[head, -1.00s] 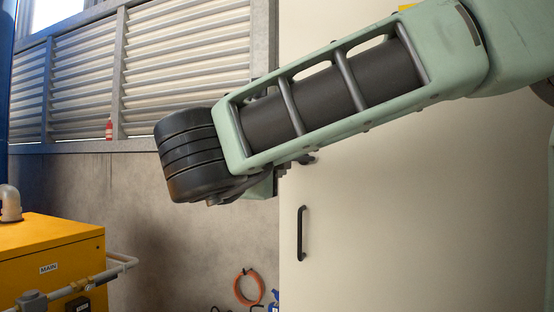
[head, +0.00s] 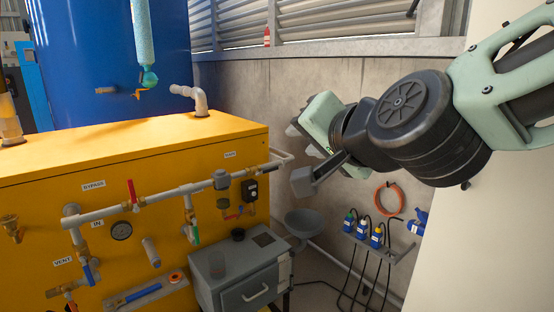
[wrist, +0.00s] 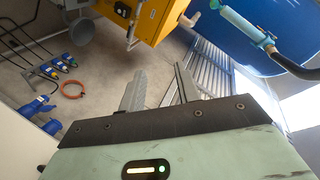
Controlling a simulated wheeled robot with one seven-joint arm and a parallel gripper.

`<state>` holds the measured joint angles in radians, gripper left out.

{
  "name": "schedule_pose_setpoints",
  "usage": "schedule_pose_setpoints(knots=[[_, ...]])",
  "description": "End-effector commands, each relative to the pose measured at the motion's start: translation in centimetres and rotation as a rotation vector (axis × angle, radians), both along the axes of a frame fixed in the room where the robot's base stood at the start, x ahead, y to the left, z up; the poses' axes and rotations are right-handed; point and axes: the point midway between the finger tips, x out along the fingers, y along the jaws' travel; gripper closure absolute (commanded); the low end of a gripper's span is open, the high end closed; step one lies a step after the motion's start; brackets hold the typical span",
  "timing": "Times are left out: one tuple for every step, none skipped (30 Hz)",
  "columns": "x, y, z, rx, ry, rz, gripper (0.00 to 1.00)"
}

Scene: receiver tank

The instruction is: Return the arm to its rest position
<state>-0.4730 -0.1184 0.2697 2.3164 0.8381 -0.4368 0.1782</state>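My arm (head: 425,125) reaches in from the right in the head view, bent at its dark round joint. My gripper (head: 302,138) hangs at its end in front of the concrete wall, its pale fingers pointing left.
A yellow cabinet (head: 60,172) with pipes and valves stands left, before a blue tank (head: 110,60). A grey box (head: 240,270) stands below. A pale panel (head: 470,240) is at right.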

Motion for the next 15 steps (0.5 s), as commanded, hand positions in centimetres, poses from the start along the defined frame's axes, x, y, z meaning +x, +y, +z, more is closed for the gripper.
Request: schedule_pose_setpoints(knots=[[-1.7,0.9,-1.8,-0.092,0.064,0.105,0.67],[-2.9,1.4,-3.3,-0.153,0.105,0.173,0.67],[-4.6,1.7,-5.2,-0.235,0.159,0.262,0.67],[-6.0,1.7,-6.6,-0.296,0.204,0.328,0.67],[-7.4,1.6,-8.0,-0.360,0.246,0.392,0.67],[-9.3,1.1,-9.7,-0.444,0.307,0.474,0.67],[-10.8,0.5,-11.0,-0.507,0.351,0.533,0.67],[-12.2,-0.2,-12.1,-0.568,0.395,0.590,0.67],[-14.0,-1.3,-13.4,-0.647,0.453,0.660,0.67],[-15.3,-2.2,-14.2,-0.703,0.493,0.707,0.67],[-16.4,-3.1,-14.9,-0.756,0.532,0.751,0.67],[-17.8,-4.4,-15.7,-0.818,0.581,0.800,0.67],[-18.7,-5.3,-16.1,-0.860,0.614,0.833,0.67],[-19.4,-6.2,-16.4,-0.899,0.642,0.863,0.67],[-20.3,-7.2,-16.8,-0.941,0.677,0.894,0.67]])
